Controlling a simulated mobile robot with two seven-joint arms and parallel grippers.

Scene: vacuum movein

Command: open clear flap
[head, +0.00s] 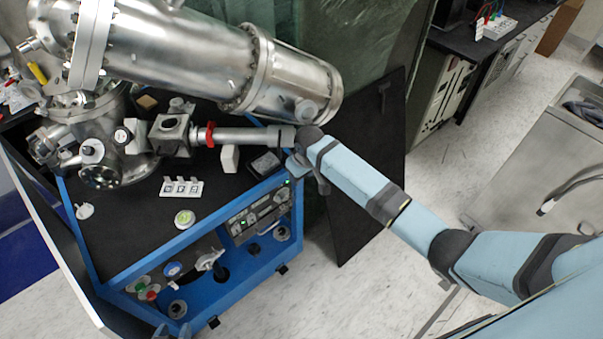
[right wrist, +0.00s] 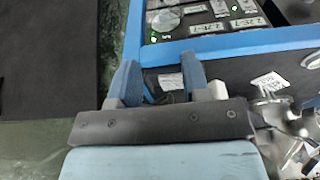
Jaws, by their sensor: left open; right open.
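A clear flap cannot be told for certain. A small dark box with a glossy, greyish top (head: 266,163) sits at the right end of the blue cart's black top; whether that top is the flap I cannot tell. My right gripper (head: 298,166) is just right of this box, seen from the side. In the right wrist view my right gripper (right wrist: 160,80) is open, with a small white label (right wrist: 171,82) showing beyond and between its fingers. I see no grip on anything. My left gripper (head: 172,331) is open at the bottom edge, mostly cut off, in front of the cart.
The blue cart (head: 130,268) carries a steel vacuum chamber (head: 190,50) and a pipe with a red clamp (head: 209,135). A white block (head: 230,158) stands beside the dark box. The control panel (head: 258,214) faces front. A dark board (head: 365,160) stands right; open floor lies below it.

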